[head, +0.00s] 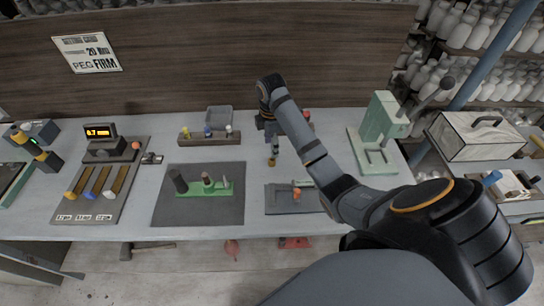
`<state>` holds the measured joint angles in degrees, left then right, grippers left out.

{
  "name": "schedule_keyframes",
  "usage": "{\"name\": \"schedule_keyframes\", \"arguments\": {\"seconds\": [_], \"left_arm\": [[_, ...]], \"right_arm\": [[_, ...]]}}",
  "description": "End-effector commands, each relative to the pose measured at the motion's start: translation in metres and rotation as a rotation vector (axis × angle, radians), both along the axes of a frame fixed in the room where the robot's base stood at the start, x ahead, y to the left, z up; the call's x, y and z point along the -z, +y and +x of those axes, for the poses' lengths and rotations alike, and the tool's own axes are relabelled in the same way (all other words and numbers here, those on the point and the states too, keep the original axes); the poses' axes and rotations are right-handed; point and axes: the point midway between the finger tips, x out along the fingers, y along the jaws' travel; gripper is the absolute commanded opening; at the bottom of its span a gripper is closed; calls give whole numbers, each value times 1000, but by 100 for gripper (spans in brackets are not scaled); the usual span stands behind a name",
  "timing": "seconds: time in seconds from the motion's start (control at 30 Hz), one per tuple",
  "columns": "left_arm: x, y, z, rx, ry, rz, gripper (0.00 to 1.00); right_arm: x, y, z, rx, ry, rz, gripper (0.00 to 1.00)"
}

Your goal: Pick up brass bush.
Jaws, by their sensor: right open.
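A small brass-coloured piece (271,162), which looks like the brass bush, is on the grey bench near the middle. My right gripper (273,151) points down just above it, at the end of my dark arm that reaches in from the lower right. The right gripper is open. The view is too small to tell whether its fingertips are around the piece or only over it. My left gripper is not in view.
A dark mat (170,213) with a green fixture lies left of the gripper. A grey tray (281,207) is in front of it. A green press (380,125) stands at right.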

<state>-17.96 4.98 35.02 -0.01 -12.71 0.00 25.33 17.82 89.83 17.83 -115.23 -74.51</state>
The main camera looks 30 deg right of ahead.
Motion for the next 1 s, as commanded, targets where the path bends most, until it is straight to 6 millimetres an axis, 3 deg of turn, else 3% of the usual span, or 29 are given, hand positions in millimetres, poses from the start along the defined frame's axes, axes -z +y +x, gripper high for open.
{"name": "schedule_keyframes", "arguments": {"seconds": [0.03,0.07,0.27,0.37,0.47,0.6,0.83,1.0], "left_arm": [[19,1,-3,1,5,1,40],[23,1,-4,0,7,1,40],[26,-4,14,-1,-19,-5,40],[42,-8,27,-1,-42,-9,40],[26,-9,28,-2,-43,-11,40],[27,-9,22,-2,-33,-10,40],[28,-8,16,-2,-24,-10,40],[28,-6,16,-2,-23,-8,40]], "right_arm": [[19,0,0,0,0,0,54],[23,0,0,1,0,0,54],[26,0,0,1,-1,0,54],[45,-1,-1,1,0,-1,54],[53,-2,-3,2,4,1,54],[71,-1,-1,2,1,1,54],[75,-2,-1,1,-1,0,54],[74,-2,-1,1,-1,0,34]]}}
